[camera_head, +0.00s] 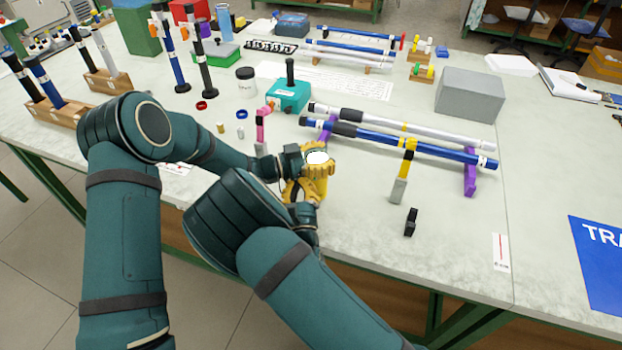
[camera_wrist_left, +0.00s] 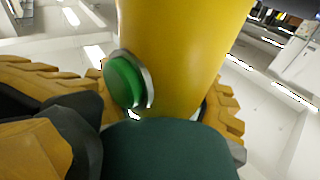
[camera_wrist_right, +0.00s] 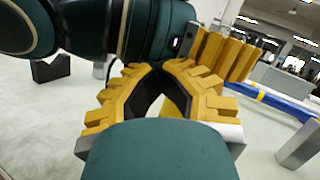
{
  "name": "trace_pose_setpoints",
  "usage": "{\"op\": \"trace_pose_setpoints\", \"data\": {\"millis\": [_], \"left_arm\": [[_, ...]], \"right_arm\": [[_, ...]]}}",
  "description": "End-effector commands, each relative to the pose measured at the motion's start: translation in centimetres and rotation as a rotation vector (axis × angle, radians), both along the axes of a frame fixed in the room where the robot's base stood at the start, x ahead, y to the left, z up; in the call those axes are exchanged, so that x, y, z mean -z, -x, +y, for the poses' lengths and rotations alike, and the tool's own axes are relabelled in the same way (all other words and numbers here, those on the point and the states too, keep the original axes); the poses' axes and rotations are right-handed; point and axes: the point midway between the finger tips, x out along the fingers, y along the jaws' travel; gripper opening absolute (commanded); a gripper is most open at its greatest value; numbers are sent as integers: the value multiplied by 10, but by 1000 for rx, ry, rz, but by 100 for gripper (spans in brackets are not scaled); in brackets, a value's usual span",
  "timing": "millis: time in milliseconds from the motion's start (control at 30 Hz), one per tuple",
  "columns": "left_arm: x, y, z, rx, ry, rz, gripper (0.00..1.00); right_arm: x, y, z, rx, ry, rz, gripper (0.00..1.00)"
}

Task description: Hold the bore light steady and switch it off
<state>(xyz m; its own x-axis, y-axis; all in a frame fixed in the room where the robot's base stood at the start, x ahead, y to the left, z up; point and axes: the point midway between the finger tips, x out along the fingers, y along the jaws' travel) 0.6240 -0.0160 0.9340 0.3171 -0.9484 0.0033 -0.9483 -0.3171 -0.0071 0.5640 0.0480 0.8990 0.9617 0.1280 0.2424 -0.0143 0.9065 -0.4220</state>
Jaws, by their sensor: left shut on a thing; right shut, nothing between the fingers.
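The bore light (camera_head: 318,157) is upright with a bright white disc on top in the head view. The left wrist view shows its yellow body (camera_wrist_left: 185,50) with a round green button (camera_wrist_left: 124,80) on its side. My left gripper (camera_head: 320,168) is shut on the bore light and holds it above the front part of the table. My right gripper (camera_head: 303,190) is just below and in front of it in the head view, shut and empty. In the right wrist view its fingertips (camera_wrist_right: 159,68) meet close to my left wrist; the button is hidden there.
A blue rod (camera_head: 410,146) and a white rod (camera_head: 430,128) lie on purple supports to the right. A small black block (camera_head: 410,222) stands nearer the front edge. A teal box (camera_head: 289,95) is behind, and a grey box (camera_head: 470,95) is at the back right.

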Motion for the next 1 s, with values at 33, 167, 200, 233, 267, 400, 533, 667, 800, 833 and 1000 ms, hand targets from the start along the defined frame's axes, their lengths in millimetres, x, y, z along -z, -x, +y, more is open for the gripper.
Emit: {"op": "trace_pose_setpoints", "data": {"millis": [33, 167, 200, 233, 267, 400, 533, 667, 800, 833, 1000], "left_arm": [[5, 8, -2, 18, 1, 15, 4], [5, 8, -2, 18, 1, 15, 4], [5, 8, -2, 18, 2, 15, 4], [5, 8, -2, 18, 2, 15, 4], [5, 8, -2, 18, 2, 15, 4], [5, 8, -2, 18, 2, 16, 4], [5, 8, -2, 18, 1, 16, 4], [5, 8, -2, 18, 1, 16, 4], [6, 8, -2, 18, 0, 17, 4], [6, 8, -2, 17, 0, 17, 4], [7, 8, -1, 17, -3, 18, 4]], "right_arm": [[-1, -7, -9, 22, -1, 0, 0], [-2, -8, -10, 22, -1, 0, 0], [-2, -9, -10, 23, -3, -1, 0], [-2, -9, -10, 23, -3, -1, 0], [-2, -9, -10, 23, -3, -1, 0], [-2, -9, -10, 22, -3, -2, 0], [-2, -9, -10, 23, -4, -2, 0], [-2, -9, -10, 23, -4, -2, 0], [-2, -8, -10, 23, -4, -2, 0], [-3, -8, -10, 23, -4, -2, 0], [-4, -1, -7, 24, -4, -3, 0]]}}
